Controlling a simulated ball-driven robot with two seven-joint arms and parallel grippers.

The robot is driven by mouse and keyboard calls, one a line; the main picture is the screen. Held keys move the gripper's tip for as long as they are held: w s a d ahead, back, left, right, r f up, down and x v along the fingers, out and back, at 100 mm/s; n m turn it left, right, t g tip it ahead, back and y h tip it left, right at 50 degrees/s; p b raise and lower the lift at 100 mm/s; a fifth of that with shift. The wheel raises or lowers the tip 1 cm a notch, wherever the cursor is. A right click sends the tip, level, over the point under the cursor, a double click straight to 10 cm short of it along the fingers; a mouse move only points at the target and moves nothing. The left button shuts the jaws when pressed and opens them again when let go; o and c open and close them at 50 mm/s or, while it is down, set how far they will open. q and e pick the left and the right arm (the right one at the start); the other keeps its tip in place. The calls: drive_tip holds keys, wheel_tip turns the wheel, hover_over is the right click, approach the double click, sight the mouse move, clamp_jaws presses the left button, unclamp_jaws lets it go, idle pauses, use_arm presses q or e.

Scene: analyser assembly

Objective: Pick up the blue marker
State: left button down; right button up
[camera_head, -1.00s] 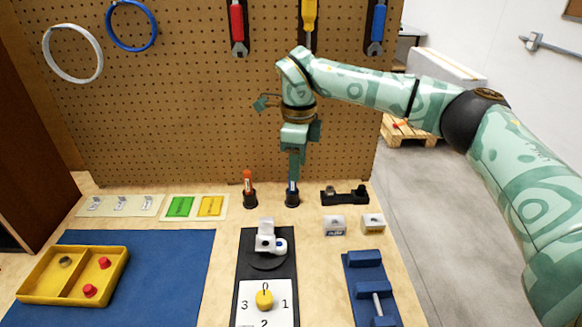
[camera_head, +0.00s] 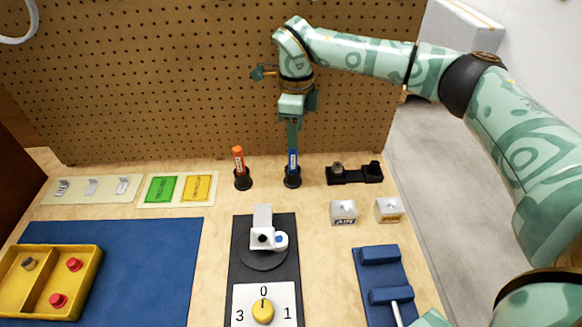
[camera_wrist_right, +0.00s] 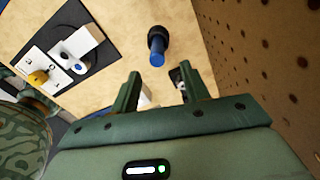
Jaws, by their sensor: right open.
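The blue marker (camera_head: 293,162) stands upright in a round black holder (camera_head: 292,179) near the pegboard. My right gripper (camera_head: 292,148) points down right above it, fingers around or just over its top; I cannot tell which in this view. In the right wrist view my gripper (camera_wrist_right: 160,72) is open, and the blue end of the marker (camera_wrist_right: 157,59) shows just beyond the gap between the fingertips. Its black holder (camera_wrist_right: 157,39) shows behind it. Nothing is held. My left gripper is not in view.
An orange marker (camera_head: 238,160) stands in its own holder just left. A black stand (camera_head: 354,174) lies to the right. The pegboard (camera_head: 200,80) rises close behind. Two small white blocks (camera_head: 344,212) (camera_head: 389,210) and a dial plate (camera_head: 280,292) lie nearer.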

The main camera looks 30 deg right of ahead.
sight(293, 155)
wheel_tip(293, 155, down, 3)
drive_tip(key=shift+r+b, duration=0.1)
drive_tip(key=shift+b, duration=0.2)
drive_tip(key=f+b, duration=0.1)
drive_tip(key=f, duration=0.2)
drive_tip(key=f+b, duration=0.1)
drive_tip(key=f, duration=0.1)
drive_tip(key=shift+a+f+b, duration=0.2)
drive_tip(key=shift+a+b, duration=0.05)
drive_tip(key=shift+b, duration=0.05)
drive_tip(key=shift+r, duration=0.2)
clamp_jaws()
